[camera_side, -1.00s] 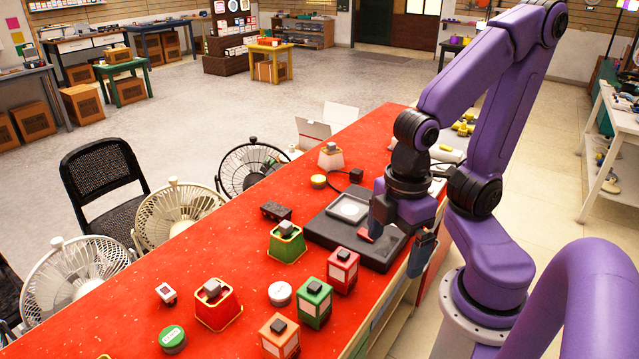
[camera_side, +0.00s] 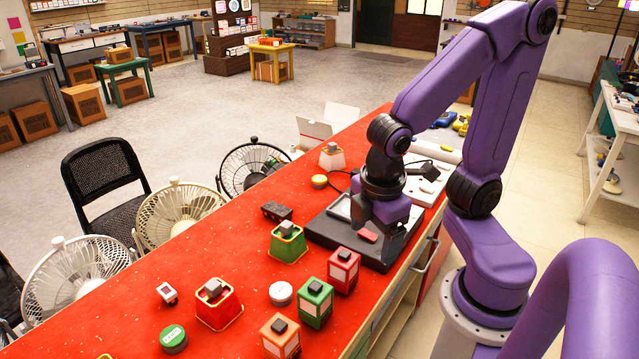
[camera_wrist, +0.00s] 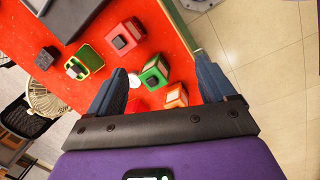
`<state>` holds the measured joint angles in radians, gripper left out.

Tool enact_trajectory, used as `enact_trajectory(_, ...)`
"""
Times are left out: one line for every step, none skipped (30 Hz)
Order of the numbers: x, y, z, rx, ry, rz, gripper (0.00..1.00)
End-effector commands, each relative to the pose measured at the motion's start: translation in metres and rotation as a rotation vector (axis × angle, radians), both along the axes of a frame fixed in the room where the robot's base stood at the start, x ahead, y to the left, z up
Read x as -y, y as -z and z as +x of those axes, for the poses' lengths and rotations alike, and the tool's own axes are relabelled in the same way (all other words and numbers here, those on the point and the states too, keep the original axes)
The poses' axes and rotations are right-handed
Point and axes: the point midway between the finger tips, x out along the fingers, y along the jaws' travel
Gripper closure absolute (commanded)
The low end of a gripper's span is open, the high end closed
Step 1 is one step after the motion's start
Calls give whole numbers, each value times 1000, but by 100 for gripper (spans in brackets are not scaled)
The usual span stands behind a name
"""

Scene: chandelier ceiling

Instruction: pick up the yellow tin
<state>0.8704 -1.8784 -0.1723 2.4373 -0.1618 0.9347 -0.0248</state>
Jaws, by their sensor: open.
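The yellow tin (camera_side: 319,181) is small and round and lies at the far part of the red table, in front of a white tapered container. It is not seen in the wrist view. My gripper (camera_side: 374,228) is over the dark tray, to the right of the tin and nearer the camera, well apart from it. In the wrist view my gripper's two blue fingers (camera_wrist: 160,65) are spread apart with nothing held between them.
The dark tray (camera_side: 322,232) holds a small red block (camera_side: 367,236). Nearer stand red (camera_side: 343,271), green (camera_side: 314,303) and orange (camera_side: 280,336) boxes, a white tin (camera_side: 280,293) and a green container (camera_side: 287,246). A dark block (camera_side: 276,211) and a black cable lie near the yellow tin.

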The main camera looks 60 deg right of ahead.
Motion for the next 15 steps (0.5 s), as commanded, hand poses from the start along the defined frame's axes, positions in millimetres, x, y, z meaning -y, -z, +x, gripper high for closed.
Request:
enact_trajectory(5,5,20,17,-9,-68,16)
enact_trajectory(9,7,33,29,-21,-109,16)
enact_trajectory(15,10,49,43,-37,-164,16)
enact_trajectory(19,12,62,53,-49,-204,16)
enact_trajectory(24,15,74,59,-61,-245,16)
enact_trajectory(31,18,90,67,-79,-298,16)
enact_trajectory(37,20,102,73,-92,-338,16)
enact_trajectory(42,23,114,75,-106,-378,16)
enact_trajectory(50,27,129,77,-127,-431,16)
enact_trajectory(56,30,141,77,-143,-468,16)
enact_trajectory(63,33,152,76,-160,-507,16)
enact_trajectory(72,37,167,73,-182,-558,16)
enact_trajectory(79,41,177,68,-200,-595,16)
enact_trajectory(86,44,188,64,-218,-631,16)
enact_trajectory(95,49,202,55,-245,-679,16)
